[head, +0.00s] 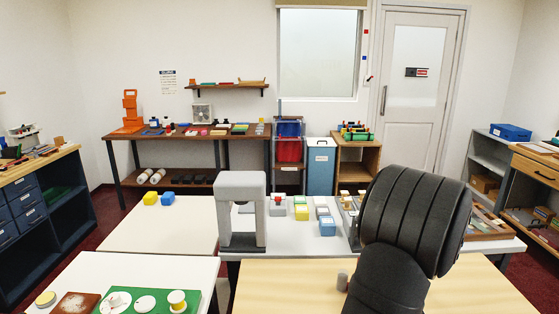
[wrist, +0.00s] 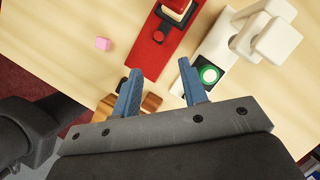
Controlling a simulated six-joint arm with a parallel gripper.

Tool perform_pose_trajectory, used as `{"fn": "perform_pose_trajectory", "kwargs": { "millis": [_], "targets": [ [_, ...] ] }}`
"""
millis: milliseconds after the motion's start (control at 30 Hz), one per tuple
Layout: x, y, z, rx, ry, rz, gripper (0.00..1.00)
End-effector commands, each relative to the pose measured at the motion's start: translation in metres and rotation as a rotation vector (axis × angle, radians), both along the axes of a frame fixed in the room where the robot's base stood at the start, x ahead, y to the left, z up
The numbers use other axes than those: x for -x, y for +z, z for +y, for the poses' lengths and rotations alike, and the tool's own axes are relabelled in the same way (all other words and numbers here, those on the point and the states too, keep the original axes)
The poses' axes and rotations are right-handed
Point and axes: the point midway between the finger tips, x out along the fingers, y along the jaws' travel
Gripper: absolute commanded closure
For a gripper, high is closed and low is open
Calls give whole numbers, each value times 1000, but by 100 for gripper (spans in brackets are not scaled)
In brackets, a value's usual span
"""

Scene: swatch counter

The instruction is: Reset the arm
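My gripper (wrist: 160,67) shows in the wrist view as two blue fingers set well apart. In the head view my black arm fills the right foreground, and the gripper itself is not visible there.

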Motion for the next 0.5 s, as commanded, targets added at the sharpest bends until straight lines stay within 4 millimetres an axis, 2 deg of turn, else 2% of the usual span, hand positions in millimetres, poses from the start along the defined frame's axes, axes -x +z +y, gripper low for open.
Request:
{"fn": "perform_pose_trajectory", "kwargs": {
  "millis": [100, 167, 200, 500],
  "targets": [
    [6, 24, -7, 2, -2, -3, 60],
    [9, 31, -9, 0, -2, -2, 60],
    [6, 17, -5, -4, 1, 3, 60],
    [-11, -40, 13, -4, 1, 4, 60]
  ]
}}
